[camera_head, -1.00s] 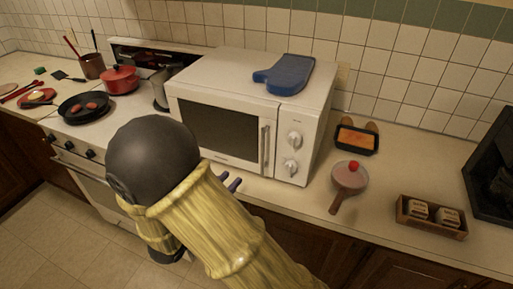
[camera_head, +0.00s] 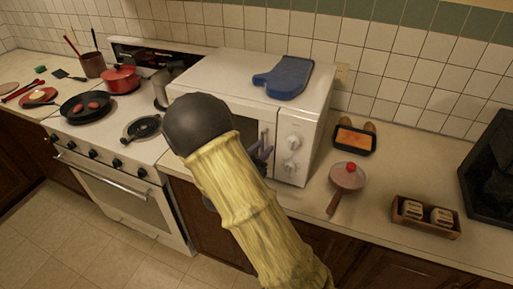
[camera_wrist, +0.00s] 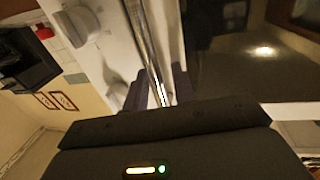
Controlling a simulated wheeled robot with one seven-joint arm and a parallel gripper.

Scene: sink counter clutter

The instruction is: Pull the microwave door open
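The white microwave (camera_head: 233,76) stands on the counter, and its door looks shut. My arm hides much of the door's dark window in the head view. The upright silver door handle (camera_head: 264,140) is also in the wrist view (camera_wrist: 147,42). My gripper (camera_head: 262,153) is at the lower part of this handle. In the wrist view my gripper (camera_wrist: 159,90) has its two dark fingers apart, one on each side of the bar. A narrow gap seems to show beside the bar, so the fingers do not look closed on it.
A blue mitt (camera_head: 284,77) lies on the microwave. Right of it are a dish with orange food (camera_head: 355,139), a pan with a red item (camera_head: 347,176) and a wooden box (camera_head: 425,229). The stove (camera_head: 120,180) with pans is to the left. The floor in front is clear.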

